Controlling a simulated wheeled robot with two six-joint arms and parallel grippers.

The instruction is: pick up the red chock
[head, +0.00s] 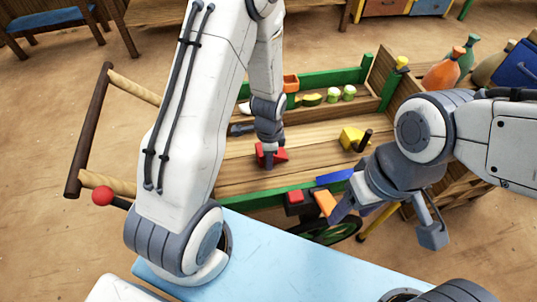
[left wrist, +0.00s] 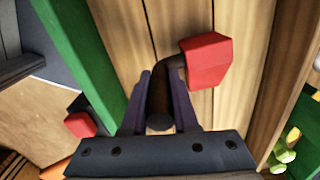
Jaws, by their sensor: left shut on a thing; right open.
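The red chock (head: 280,155) is a red block on the plank bed of the wooden cart. In the left wrist view the red chock (left wrist: 207,60) has a dark bent handle (left wrist: 161,98) reaching back between my fingers. My left gripper (head: 267,162) points down at the chock and is shut on its handle; it also shows in the left wrist view (left wrist: 160,100). The block seems to rest on or just above the planks; I cannot tell which. My right gripper (head: 388,224) is open and empty, right of the cart's front edge.
A yellow chock (head: 352,137) with a dark handle lies to the right on the bed. A green rail (head: 245,200) edges the front, with a smaller red block (head: 295,197) outside it. Bottles (head: 443,70) stand at right. A light blue surface (head: 270,255) lies in front.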

